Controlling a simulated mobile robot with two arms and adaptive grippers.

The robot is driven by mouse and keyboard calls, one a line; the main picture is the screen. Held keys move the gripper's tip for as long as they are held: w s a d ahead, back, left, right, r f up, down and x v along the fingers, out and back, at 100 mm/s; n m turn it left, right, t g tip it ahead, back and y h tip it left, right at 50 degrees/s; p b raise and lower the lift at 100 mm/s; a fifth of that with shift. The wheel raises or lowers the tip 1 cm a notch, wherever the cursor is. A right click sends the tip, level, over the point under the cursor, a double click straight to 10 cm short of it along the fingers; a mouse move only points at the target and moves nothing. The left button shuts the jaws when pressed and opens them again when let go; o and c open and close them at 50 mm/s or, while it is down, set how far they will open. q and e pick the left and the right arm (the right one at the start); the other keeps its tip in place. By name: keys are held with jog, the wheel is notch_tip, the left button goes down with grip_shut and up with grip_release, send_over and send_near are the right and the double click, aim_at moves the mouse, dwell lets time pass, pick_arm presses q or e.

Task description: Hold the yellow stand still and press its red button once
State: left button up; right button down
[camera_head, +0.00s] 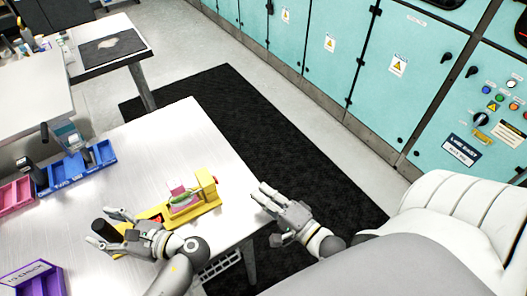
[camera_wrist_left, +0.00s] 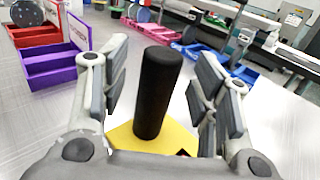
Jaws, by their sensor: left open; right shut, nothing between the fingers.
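The yellow stand (camera_head: 206,208) lies near the front edge of the white table, with green and pink parts on top. A red patch (camera_head: 157,218), likely the button, shows beside my left wrist, partly covered. An upright black handle (camera_head: 101,229) rises from the stand's left end; it also shows in the left wrist view (camera_wrist_left: 157,95) above the yellow base (camera_wrist_left: 180,138). My left gripper (camera_head: 100,227) is open, its fingers on both sides of the handle with gaps visible. My right gripper (camera_head: 261,194) is shut and empty, right of the stand, past the table edge.
A blue bin (camera_head: 75,170), a pink bin (camera_head: 14,196) and a purple bin (camera_head: 38,281) stand on the table's left side. Bare tabletop (camera_head: 150,140) lies behind the stand. Teal cabinets (camera_head: 330,45) line the far wall beyond a black mat (camera_head: 240,120).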

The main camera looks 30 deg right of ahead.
pick_arm(q)
jog(key=shift+p+v, duration=0.85)
jog(key=shift+v, duration=2.8)
pick_arm(e)
jog(key=shift+r, duration=0.95)
jog(key=shift+s+f, duration=0.1)
